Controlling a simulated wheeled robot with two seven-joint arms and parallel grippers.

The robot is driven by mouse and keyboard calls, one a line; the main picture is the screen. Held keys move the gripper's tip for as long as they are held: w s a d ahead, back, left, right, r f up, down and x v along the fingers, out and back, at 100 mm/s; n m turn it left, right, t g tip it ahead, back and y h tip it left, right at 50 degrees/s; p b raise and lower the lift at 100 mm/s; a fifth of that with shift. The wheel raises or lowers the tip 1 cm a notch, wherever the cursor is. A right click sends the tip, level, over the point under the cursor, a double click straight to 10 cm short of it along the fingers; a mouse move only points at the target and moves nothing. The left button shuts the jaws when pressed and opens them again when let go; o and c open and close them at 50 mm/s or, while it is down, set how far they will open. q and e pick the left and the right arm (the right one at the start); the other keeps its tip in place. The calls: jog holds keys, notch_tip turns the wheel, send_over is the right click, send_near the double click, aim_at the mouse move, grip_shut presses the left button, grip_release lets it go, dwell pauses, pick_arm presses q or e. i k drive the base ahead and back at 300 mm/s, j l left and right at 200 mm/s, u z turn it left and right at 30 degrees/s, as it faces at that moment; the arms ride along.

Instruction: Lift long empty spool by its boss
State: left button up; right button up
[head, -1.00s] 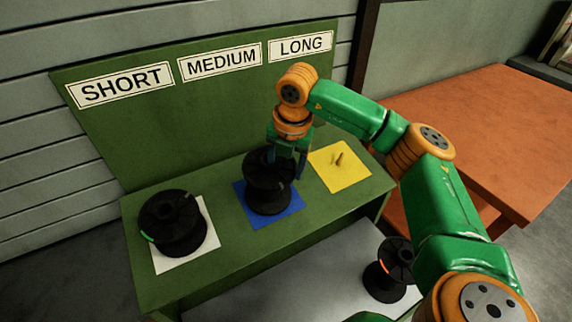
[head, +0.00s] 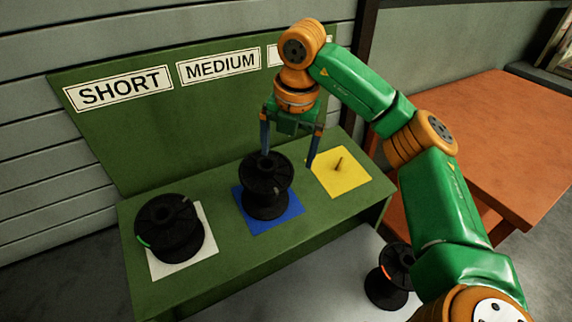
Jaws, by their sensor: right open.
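A black spool (head: 266,181) stands upright on the blue square (head: 290,211). My right gripper (head: 288,158) is open and empty just above it, its fingers spread and pointing down. Another black spool (head: 168,222) with a green mark sits on the white square (head: 196,254). A third black spool (head: 386,283) with a red-orange mark stands on the grey surface at lower right, partly hidden by my right arm. I cannot tell by looks which spool is the long one. My left gripper is not in view.
The green bench (head: 187,292) has a back board with SHORT (head: 119,90), MEDIUM (head: 218,66) and a third sign (head: 283,53) mostly hidden by my arm. The yellow square (head: 350,182) holds only a small upright peg. An orange table (head: 480,140) stands at right.

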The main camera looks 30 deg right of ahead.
aim_at(388, 286)
jog(key=k, duration=1.5)
